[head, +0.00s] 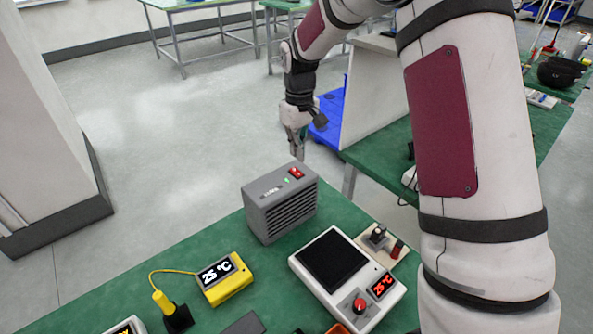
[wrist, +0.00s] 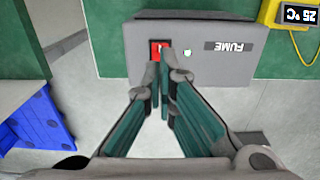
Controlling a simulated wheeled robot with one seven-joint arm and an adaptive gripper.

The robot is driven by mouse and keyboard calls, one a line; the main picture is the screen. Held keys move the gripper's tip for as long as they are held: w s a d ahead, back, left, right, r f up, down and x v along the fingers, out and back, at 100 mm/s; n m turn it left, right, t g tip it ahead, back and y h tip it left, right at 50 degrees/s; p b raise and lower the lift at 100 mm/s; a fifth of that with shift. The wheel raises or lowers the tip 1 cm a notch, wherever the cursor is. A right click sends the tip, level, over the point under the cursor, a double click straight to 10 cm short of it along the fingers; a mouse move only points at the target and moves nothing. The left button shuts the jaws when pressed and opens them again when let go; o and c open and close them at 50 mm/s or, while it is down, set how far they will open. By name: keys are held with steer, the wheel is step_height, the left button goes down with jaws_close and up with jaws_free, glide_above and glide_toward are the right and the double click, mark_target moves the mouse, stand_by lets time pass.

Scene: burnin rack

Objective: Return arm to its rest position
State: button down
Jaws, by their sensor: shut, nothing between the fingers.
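My gripper (head: 300,152) hangs just behind the far edge of a grey fume unit (head: 279,212) in the head view. The unit has a slatted front, a red switch and a green light on top. In the wrist view, my gripper (wrist: 166,62) has its fingertips together over the red rocker switch (wrist: 158,52), with nothing between them. The unit's top shows the label FUME (wrist: 230,46) and a lit green light. The fingers partly cover the switch, and I cannot tell whether they touch it. My arm crosses the right side of the head view.
A hot plate (head: 340,272) reading 25 °C and a yellow thermometer (head: 224,279) reading 25 °C stand on the green bench. A black holder (head: 178,317) holds a yellow probe. A white panel (head: 375,98), a blue object (head: 327,121) and another green bench stand behind. Open floor lies left.

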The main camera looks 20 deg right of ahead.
steer(key=shift+r, duration=0.5)
steer(key=shift+r, duration=0.1)
steer(key=s+r+m+t, duration=0.2)
steer(key=s+r, duration=1.2)
steer(key=r, duration=0.1)
steer(key=s+r+m+t, duration=0.2)
steer(key=s+t, duration=0.1)
steer(key=s, duration=1.6)
steer(key=shift+r+m, duration=0.3)
steer(key=shift+r, duration=0.05)
